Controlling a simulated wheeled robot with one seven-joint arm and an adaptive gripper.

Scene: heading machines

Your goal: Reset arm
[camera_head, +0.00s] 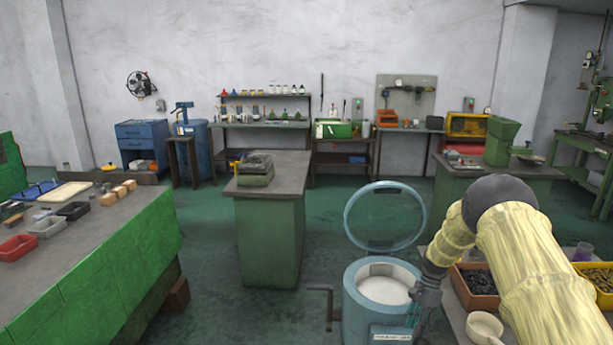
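My arm, pale yellow with a dark joint, reaches in from the lower right of the head view and bends down to the left. My gripper (418,312) is the dark part at its end. It hangs beside the right rim of a blue round drum machine (362,318) and overlaps it in the picture. I cannot tell whether it touches the drum. The fingers are small and dark, so their opening is unclear. I see nothing clearly held. The drum's round clear lid (385,246) stands raised behind it, and the inside looks white.
Right of the drum, a table holds a beige cup (484,327), a brown bin of dark parts (478,286) and a yellow bin (597,275), close to my arm. A green bench (90,266) stands left, a green cabinet (270,236) mid-room. Green floor (215,285) between them is clear.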

